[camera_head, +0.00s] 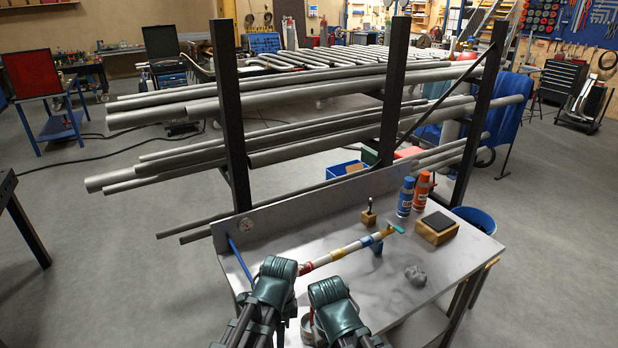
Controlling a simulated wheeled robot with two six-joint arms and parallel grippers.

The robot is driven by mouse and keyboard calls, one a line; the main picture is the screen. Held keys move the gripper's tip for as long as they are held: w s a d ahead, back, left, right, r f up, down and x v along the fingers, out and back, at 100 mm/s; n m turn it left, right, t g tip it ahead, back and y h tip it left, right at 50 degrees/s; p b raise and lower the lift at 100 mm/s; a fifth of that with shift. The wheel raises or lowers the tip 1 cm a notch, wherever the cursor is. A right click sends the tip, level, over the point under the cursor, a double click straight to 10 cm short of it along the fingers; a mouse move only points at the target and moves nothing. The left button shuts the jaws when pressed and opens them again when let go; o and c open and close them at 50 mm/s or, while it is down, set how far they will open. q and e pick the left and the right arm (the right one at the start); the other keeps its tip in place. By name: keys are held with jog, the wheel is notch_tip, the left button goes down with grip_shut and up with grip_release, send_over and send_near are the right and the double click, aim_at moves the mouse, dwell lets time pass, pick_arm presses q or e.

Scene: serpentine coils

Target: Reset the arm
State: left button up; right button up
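My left arm comes in from the bottom, and its dark green gripper end (280,268) is over the near left part of the metal table (335,222). My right gripper end (328,292) is just to its right, over the table's near edge. The fingertips of both are hidden behind the arms' own housings, so I cannot tell whether they are open or shut. A rod with red, white, yellow and blue bands (340,251) runs from beside my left gripper to a teal end on the right. I cannot tell whether the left gripper touches it.
A blue bottle (405,197), an orange bottle (422,190), a wooden block with a dark top (436,227), a small stamp-like piece (368,213) and a grey lump (415,274) are on the table. A pipe rack (391,95) stands behind. Floor on the left is open.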

pick_arm(q)
jog(key=s+d+f+n+b, duration=0.1)
jog(key=s+f+n+b, duration=0.5)
jog(key=n, duration=0.6)
jog(key=shift+d+f+y+b, duration=0.15)
jog(key=shift+f+y+b, duration=0.15)
jog(key=shift+f, duration=0.65)
